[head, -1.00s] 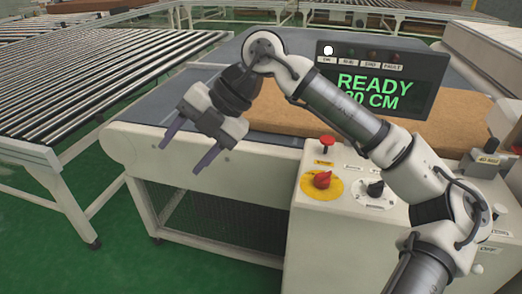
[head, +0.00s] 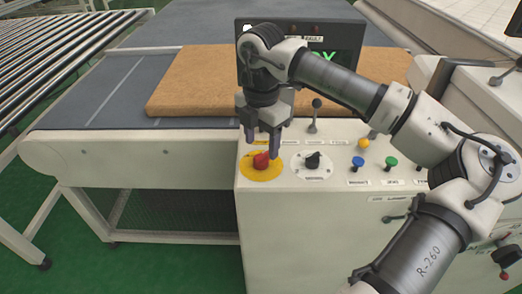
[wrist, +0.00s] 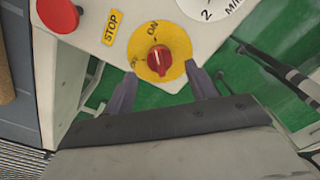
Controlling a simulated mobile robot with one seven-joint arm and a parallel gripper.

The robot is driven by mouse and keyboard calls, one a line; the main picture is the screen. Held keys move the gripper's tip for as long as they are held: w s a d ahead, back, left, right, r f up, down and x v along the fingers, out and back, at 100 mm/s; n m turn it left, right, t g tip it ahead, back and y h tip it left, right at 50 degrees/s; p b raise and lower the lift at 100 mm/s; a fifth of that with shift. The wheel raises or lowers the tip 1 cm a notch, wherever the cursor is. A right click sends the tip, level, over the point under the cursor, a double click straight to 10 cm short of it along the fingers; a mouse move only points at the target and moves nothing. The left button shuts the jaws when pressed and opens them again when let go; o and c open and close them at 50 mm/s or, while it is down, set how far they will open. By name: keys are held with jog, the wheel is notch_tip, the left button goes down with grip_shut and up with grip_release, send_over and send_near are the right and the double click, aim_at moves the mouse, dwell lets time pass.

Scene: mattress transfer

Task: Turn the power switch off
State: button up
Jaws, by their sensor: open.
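The power switch is a red rotary knob (head: 261,160) on a round yellow plate (head: 248,171) on top of the white control cabinet. In the wrist view the knob (wrist: 159,60) has a pale mark that appears to point toward the ON label (wrist: 152,28). A partly hidden label, probably OFF, lies at the plate's left. My gripper (head: 262,146) points down over the knob with its fingers apart. In the wrist view the fingertips (wrist: 161,73) lie either side of the plate's lower part; I cannot tell whether they touch the knob.
A red stop button (wrist: 58,14) stands beside the STOP label. A black selector (head: 313,160), a blue button (head: 358,162), a green button (head: 391,162) and a black lever (head: 315,115) are to the right. A brown mattress (head: 190,85) lies on the conveyor behind.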

aim_at(261, 154)
jog(key=shift+f, duration=2.15)
jog(key=shift+c, duration=0.3)
jog(key=c, duration=0.9)
